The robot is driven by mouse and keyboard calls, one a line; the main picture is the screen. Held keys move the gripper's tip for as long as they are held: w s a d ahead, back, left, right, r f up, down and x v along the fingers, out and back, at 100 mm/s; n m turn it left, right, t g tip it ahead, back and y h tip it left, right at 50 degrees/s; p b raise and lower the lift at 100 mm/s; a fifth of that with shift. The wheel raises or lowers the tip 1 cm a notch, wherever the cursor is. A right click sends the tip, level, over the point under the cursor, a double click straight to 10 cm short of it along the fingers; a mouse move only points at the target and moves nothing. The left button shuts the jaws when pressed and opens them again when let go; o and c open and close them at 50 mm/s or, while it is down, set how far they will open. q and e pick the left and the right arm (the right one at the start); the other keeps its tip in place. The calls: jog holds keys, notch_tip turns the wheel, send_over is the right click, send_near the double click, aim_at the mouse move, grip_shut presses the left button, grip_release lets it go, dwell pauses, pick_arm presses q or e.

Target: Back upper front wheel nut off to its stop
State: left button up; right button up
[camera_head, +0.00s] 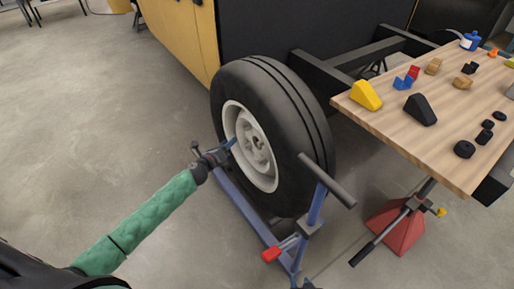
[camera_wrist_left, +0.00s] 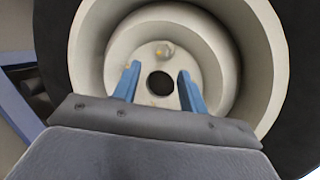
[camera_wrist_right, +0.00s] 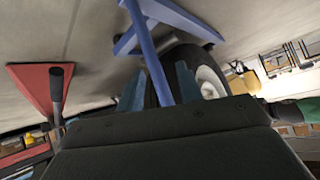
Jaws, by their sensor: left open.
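The front wheel (camera_head: 317,140) has a black tyre and a pale rim (camera_wrist_left: 235,60). My left gripper (camera_head: 234,143) reaches in at the wheel's rim. Its two blue fingers (camera_wrist_left: 158,72) are open, one on each side of the hole, with the nut beyond their tips and nothing between them. My right gripper (camera_wrist_right: 168,68) has its blue fingers apart, with a blue post (camera_wrist_right: 143,40) showing between them; contact cannot be told.
A blue wheel dolly (camera_head: 245,212) with a red-handled lever (camera_head: 272,254) stands around the wheel. A wooden table (camera_head: 400,130) with blocks is at right. A red jack stand (camera_head: 398,228) with a dark bar stands below it.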

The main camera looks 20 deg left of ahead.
aim_at(258, 144)
pick_arm(q)
jog(key=s+d+m+g+h, duration=0.35)
jog(key=d+m+h, duration=0.3)
jog(key=m, duration=0.55)
pick_arm(e)
notch_tip(258, 144, up, 4)
jog(key=w+t, duration=0.2)
jog(key=t, duration=0.1)
pick_arm(q)
jog(key=shift+t, duration=0.45)
jog(key=shift+x, duration=3.9)
pick_arm(e)
jog(key=shift+m+g, duration=0.3)
jog(key=shift+g, duration=0.4)
jog(key=shift+s+f, duration=0.35)
jog(key=shift+f, duration=0.3)
jog(key=shift+s+f, duration=0.3)
jog(key=shift+f, duration=0.35)
jog(key=shift+s+f, duration=0.35)
jog(key=shift+f, duration=0.3)
pick_arm(q)
grip_shut()
pick_arm(e)
jog(key=shift+w+r, duration=0.1)
